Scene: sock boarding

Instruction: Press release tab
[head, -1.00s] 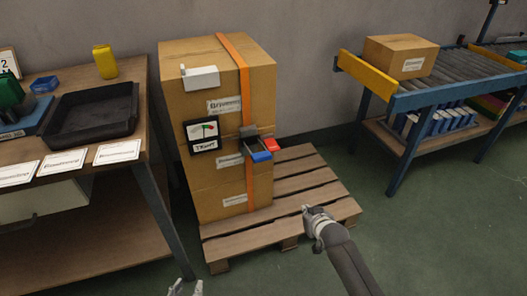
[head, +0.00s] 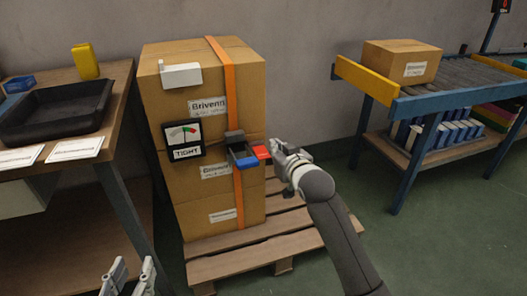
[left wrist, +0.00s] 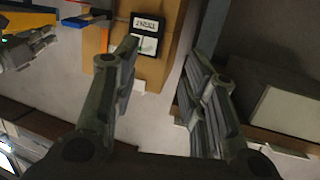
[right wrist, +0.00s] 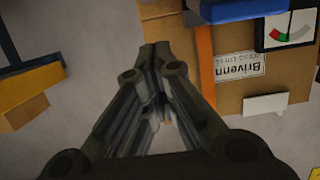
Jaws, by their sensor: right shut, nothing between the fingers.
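A dark ratchet buckle (head: 235,138) sits on the orange strap (head: 229,85) around a stack of cartons (head: 165,100). A red tab (head: 261,152) and a blue tab (head: 246,162) stick out from its right side. My right gripper (head: 279,148) is shut and empty just right of the red tab; I cannot tell if they touch. Its closed fingers (right wrist: 155,55) show in the right wrist view, with a blue part (right wrist: 240,10) above. A gauge (head: 183,138) labelled TIGHT hangs left of the buckle. My left gripper (head: 127,272) is open and empty, low at left.
The cartons stand on a wooden pallet (head: 262,252). A workbench (head: 120,105) with a black tray (head: 55,112) and white cards is at left. A roller conveyor (head: 470,92) with a carton (head: 400,60) is at right. Floor between pallet and conveyor is clear.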

